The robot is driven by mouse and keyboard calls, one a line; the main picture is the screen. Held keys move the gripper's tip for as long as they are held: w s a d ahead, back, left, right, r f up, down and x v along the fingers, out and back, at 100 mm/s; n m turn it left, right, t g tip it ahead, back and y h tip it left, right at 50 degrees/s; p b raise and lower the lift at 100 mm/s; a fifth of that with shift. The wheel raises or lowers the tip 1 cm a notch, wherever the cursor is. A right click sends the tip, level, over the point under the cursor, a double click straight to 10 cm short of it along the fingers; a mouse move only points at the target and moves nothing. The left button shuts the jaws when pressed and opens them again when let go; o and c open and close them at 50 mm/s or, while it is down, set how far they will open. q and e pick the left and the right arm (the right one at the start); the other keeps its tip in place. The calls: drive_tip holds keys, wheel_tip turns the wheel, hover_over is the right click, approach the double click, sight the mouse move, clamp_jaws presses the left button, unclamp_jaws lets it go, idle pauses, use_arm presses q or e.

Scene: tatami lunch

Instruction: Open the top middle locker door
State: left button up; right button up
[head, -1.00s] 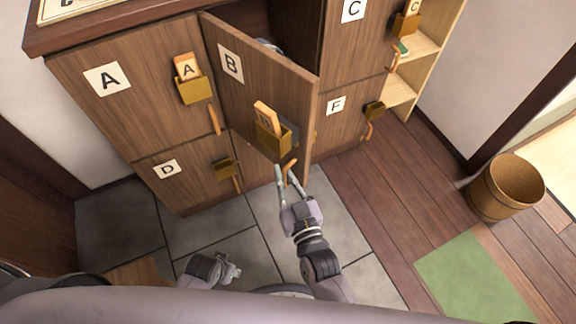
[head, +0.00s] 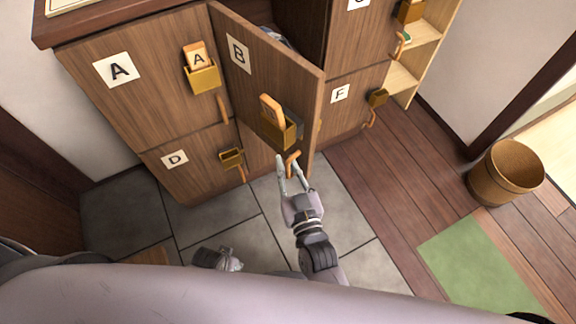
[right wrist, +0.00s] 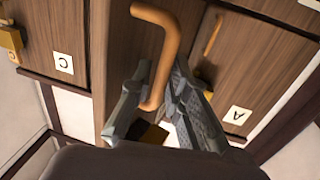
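The top middle locker door (head: 262,75), marked B, stands swung outward, with part of the dark compartment showing behind it. Its orange handle (head: 292,157) is at the lower free edge. My right gripper (head: 290,160) is at this handle, fingers spread on either side. In the right wrist view the handle (right wrist: 166,45) runs down between the two fingers (right wrist: 170,85), which look apart rather than clamped. My left gripper (head: 230,262) is low over the floor, small and partly hidden by my body; its fingers are unclear.
Locker doors A (head: 150,85), D (head: 190,170) and F (head: 345,110) are closed. A brass holder (head: 280,130) with an orange tag sticks out from door B. A wooden bucket (head: 505,172) stands at right near a green mat (head: 475,270). The tiled floor ahead is clear.

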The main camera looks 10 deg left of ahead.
drive_tip(key=shift+o, duration=1.3)
drive_tip(key=shift+s+d+f, duration=0.1)
drive_tip(key=shift+s, duration=0.05)
drive_tip(key=v, duration=1.1)
drive_tip(key=shift+s, duration=0.4)
drive_tip(key=shift+d, duration=0.15)
